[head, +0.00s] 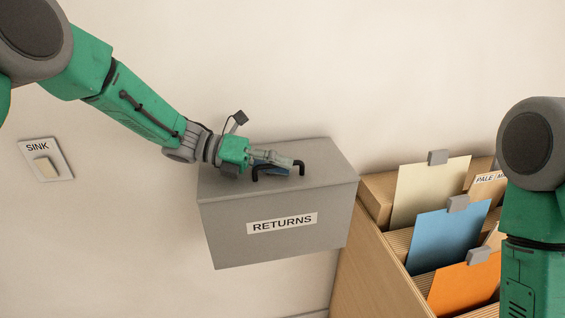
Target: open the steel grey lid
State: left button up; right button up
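The steel grey lid (318,156) is the top of a grey box (235,243) labelled RETURNS on the wall. The lid lies flat and closed on the box. A black handle (299,165) stands on top of the lid. My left gripper (284,164) is at the handle, its fingers reaching over the lid between the handle's ends. The fingers overlap the handle and hide part of it, so I cannot tell whether they are shut on it. My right arm (533,230) shows at the right edge; its gripper is out of the picture.
A wooden rack (375,270) to the right of the box holds a cream card (425,195), a blue card (445,238) and an orange card (463,287) with grey clips. A SINK switch (46,160) is on the wall at left. The wall above the box is clear.

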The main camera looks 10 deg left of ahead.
pick_arm(q)
jog(key=shift+w+a, duration=0.1)
jog(key=shift+a, duration=0.55)
grip_shut()
pick_arm(e)
jog(key=shift+a+r, duration=0.1)
jog(key=shift+a, duration=0.4)
pick_arm(q)
jog(key=shift+d, duration=0.2)
pick_arm(e)
jog(key=shift+d, duration=0.1)
pick_arm(q)
jog(key=shift+r, duration=0.3)
jog(key=shift+w+a+r+b, duration=0.15)
jog(key=shift+w+r+b, duration=0.15)
jog(key=shift+r+b, duration=0.4)
jog(key=shift+n+h, duration=0.3)
jog(key=shift+n, duration=0.3)
jog(key=w+r, duration=0.1)
jog(key=r+b, duration=0.1)
jog(key=r, duration=0.1)
jog(key=w+r, duration=0.1)
jog(key=shift+w+a+r, duration=0.3)
jog(key=shift+a, duration=0.1)
jog(key=shift+w+a+r+b, duration=0.2)
jog(key=shift+w+r+b, duration=0.4)
jog(key=shift+r, duration=0.1)
pick_arm(e)
jog(key=shift+f, duration=1.65)
